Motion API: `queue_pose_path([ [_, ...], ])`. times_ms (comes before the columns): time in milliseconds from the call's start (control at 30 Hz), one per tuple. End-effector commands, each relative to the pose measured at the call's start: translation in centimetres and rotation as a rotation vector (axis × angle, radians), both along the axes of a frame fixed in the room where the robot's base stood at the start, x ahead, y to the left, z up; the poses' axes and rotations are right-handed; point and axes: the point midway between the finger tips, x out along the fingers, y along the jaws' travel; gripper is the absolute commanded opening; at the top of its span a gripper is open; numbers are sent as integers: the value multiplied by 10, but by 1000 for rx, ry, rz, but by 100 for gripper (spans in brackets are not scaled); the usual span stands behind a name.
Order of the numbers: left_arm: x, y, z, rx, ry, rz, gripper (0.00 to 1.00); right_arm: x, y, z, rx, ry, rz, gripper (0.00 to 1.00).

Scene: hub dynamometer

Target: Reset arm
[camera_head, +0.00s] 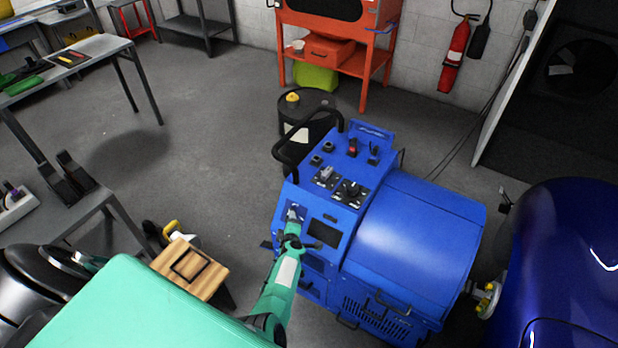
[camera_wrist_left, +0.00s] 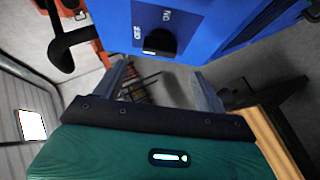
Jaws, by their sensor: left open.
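My left gripper (camera_head: 293,216) is in front of the blue dynamometer cabinet (camera_head: 415,232), at the lower left of its sloping control face. In the left wrist view, the fingers of my left gripper (camera_wrist_left: 161,72) are spread apart with nothing between them. The lettering appears upside down there. Whether a finger touches the knob cannot be told. My green left arm runs up from the bottom edge in the head view. My right gripper is not in view.
A wooden stool (camera_head: 191,268) stands left of my arm. A black drum (camera_head: 318,107) is behind the cabinet, and a black handle bar (camera_head: 283,150) rises from the cabinet's left side. A blue car (camera_head: 570,260) is at right. Open floor (camera_head: 200,125) lies at back left.

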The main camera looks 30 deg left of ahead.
Motion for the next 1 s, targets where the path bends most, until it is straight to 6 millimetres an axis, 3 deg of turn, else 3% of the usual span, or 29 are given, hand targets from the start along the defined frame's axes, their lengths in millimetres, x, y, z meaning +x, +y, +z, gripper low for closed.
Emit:
queue_pose_path([
  [167,-1,0,-1,3,3,-4,73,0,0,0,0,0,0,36],
  [267,-8,-5,-13,24,30,-45,73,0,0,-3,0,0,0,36],
  [467,-52,-34,-72,150,186,-296,73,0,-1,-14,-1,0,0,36],
  [667,-124,-70,-143,281,380,-603,73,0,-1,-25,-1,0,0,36],
  [767,-171,-86,-179,338,484,-763,73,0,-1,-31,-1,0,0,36],
  [867,-228,-101,-216,394,597,-936,73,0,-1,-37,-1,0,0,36],
  [1000,-321,-117,-262,465,760,-1191,73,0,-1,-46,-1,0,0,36],
])
